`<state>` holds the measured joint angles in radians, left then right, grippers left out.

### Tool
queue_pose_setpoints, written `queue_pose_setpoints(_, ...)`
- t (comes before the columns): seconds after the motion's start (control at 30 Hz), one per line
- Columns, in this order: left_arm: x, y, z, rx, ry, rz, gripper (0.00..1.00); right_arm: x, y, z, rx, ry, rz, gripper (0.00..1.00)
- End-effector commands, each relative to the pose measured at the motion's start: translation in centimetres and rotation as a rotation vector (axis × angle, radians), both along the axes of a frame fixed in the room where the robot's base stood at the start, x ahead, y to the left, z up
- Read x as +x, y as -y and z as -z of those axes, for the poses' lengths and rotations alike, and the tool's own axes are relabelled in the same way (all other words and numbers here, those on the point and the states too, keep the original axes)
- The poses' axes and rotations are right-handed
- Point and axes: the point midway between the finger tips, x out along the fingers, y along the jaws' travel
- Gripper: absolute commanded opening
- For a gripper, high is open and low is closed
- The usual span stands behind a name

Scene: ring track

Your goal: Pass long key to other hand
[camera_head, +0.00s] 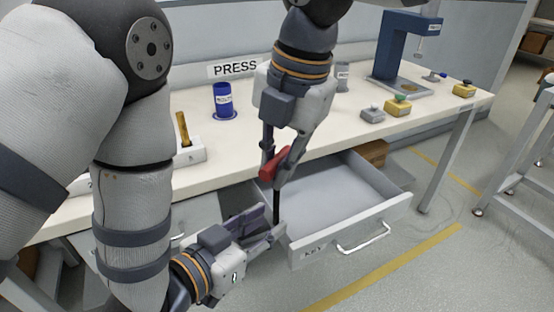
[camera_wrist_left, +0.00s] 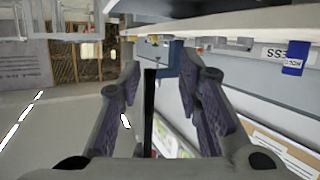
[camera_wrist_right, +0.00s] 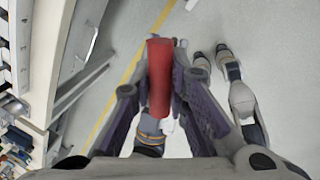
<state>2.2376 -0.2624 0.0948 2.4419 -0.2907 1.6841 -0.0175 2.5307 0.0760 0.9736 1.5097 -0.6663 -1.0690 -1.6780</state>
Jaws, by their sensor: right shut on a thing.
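The long key has a red handle (camera_head: 270,170) and a thin black shaft (camera_head: 277,209) that hangs down over the open drawer's left side. My right gripper (camera_head: 276,168), the upper one, is shut on the red handle, which also shows between its fingers in the right wrist view (camera_wrist_right: 160,75). My left gripper (camera_head: 272,222), the lower one, is at the shaft's lower part with its fingers spread. In the left wrist view the black shaft (camera_wrist_left: 149,105) stands between the open fingers, nearer the left one, with a gap to the right finger.
The open drawer (camera_head: 340,190), labelled KEY, juts out from the workbench (camera_head: 330,142) right beside both grippers. On the bench are a blue cylinder (camera_head: 222,98), a blue press (camera_head: 398,50) and a yellow button box (camera_head: 398,107). The floor in front is clear.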

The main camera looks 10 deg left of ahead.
Motion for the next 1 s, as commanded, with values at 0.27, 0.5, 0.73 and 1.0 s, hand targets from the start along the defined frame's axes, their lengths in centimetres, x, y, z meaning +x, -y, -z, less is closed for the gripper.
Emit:
queue_pose_setpoints(0.27, -8.9, -8.5, 15.6, 0.218, -0.623, -0.219, 0.32, 0.0, 0.0, 0.1, 0.0, -0.001, 0.0, 0.0)
queue_pose_setpoints(0.5, -21.9, -14.2, 22.3, 0.353, -1.139, -0.371, 0.32, 0.0, 0.0, 0.0, -0.001, 0.0, 0.0, 0.0)
queue_pose_setpoints(0.73, -29.2, -16.2, 23.2, 0.405, -1.4, -0.441, 0.32, 0.0, 0.0, 0.0, -0.001, 0.0, 0.0, 0.0)
queue_pose_setpoints(1.0, -29.9, -16.4, 23.2, 0.41, -1.426, -0.446, 0.32, 0.0, 0.0, 0.0, -0.001, 0.0, 0.0, 0.0)
